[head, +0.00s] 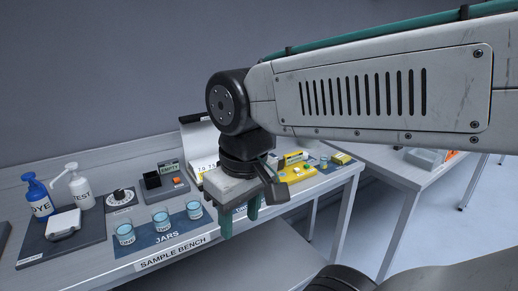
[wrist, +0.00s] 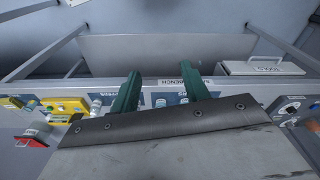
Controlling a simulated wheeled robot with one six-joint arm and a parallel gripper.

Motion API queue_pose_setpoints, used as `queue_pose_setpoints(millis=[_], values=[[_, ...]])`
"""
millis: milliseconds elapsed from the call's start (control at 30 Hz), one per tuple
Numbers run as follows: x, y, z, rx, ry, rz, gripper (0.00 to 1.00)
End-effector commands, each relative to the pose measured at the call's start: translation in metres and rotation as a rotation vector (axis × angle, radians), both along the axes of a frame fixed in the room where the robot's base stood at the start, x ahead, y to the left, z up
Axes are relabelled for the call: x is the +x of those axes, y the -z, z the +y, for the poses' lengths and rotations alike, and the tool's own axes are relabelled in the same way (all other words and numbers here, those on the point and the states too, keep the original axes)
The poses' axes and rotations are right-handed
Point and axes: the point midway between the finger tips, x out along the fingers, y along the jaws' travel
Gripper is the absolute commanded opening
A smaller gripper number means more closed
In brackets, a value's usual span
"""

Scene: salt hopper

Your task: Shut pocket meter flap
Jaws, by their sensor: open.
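My gripper (head: 240,215) is open and empty above the front right part of the sample bench. Its two green fingers point down and also show in the wrist view (wrist: 163,80), over the bench's front edge. Which item is the pocket meter I cannot tell, and no flap shows clearly. Small yellow devices (head: 300,174) lie on the bench to the right of the gripper, partly hidden by my wrist. A yellow device (wrist: 68,108) and a red-topped item (wrist: 32,139) show at the left of the wrist view.
Jars (head: 160,219) stand in a row on a blue mat, left of my gripper. Blue DYE (head: 38,200) and white TEST (head: 82,190) bottles stand at the far left. A white handled box (wrist: 262,67) shows in the wrist view. A second table (head: 400,165) stands at right.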

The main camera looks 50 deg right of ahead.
Motion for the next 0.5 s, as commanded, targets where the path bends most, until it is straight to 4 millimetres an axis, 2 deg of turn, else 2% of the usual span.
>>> queue_pose_setpoints(millis=[167, 267, 367, 467, 500], values=[[0.056, -0.025, -0.031, -0.005, 0.047, 0.024, 0.46], [0.099, -0.038, -0.064, -0.006, 0.074, 0.040, 0.46], [0.140, -0.043, -0.105, -0.006, 0.103, 0.055, 0.46], [0.176, -0.042, -0.154, -0.004, 0.130, 0.067, 0.46], [0.189, -0.039, -0.176, -0.003, 0.143, 0.072, 0.46]])
